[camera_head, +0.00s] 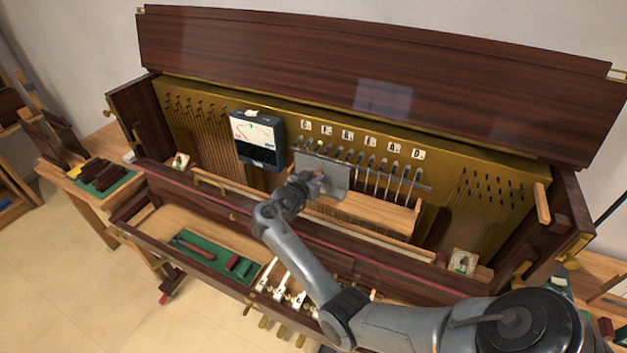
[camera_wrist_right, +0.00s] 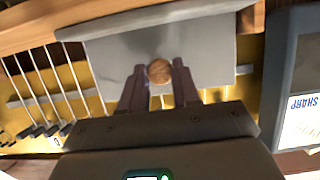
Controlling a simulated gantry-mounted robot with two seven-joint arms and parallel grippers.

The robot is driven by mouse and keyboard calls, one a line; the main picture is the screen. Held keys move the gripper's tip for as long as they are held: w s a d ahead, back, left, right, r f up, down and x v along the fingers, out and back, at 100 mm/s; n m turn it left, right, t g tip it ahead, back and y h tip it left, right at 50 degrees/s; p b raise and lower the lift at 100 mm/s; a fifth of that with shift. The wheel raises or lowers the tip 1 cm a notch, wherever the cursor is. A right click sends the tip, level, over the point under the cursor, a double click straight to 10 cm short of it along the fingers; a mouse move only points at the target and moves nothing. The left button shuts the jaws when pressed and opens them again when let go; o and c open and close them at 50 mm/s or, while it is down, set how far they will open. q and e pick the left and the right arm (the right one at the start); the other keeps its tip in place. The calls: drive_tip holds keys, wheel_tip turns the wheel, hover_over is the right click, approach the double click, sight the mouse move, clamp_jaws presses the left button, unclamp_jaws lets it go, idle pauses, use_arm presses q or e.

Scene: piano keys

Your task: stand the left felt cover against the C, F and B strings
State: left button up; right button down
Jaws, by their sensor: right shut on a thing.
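The grey felt cover (camera_head: 335,172) stands upright in front of the left group of strings, below the left labels, with its lower edge near a wooden ledge. It also shows in the right wrist view as a grey panel (camera_wrist_right: 110,60) with a round wooden knob (camera_wrist_right: 158,71). My right gripper (camera_head: 316,180) is shut on the knob; its fingers (camera_wrist_right: 160,82) lie on either side of it. Whether the cover touches the strings behind it I cannot tell. The strings to its right (camera_head: 395,180) are uncovered. My left gripper is not in view.
A black tuner box (camera_head: 257,140) with a screen is mounted just left of the cover; its edge shows close by in the right wrist view (camera_wrist_right: 300,85). A wooden ledge (camera_head: 375,212) runs below the strings. Tools lie on a green mat (camera_head: 205,252) at lower left.

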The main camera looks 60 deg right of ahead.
drive_tip(key=shift+w+d, duration=0.1)
drive_tip(key=shift+d, duration=0.45)
drive_tip(key=c, duration=0.7)
unclamp_jaws()
drive_tip(key=shift+c, duration=0.2)
drive_tip(key=shift+a, duration=0.1)
drive_tip(key=shift+a+r+p, duration=0.35)
drive_tip(key=shift+a+p, duration=0.25)
drive_tip(key=f+p+v, duration=0.1)
drive_tip(key=p+v, duration=0.3)
drive_tip(key=v, duration=0.2)
drive_tip(key=shift+a+p, duration=0.35)
drive_tip(key=shift+a, duration=0.15)
drive_tip(key=shift+r, duration=0.2)
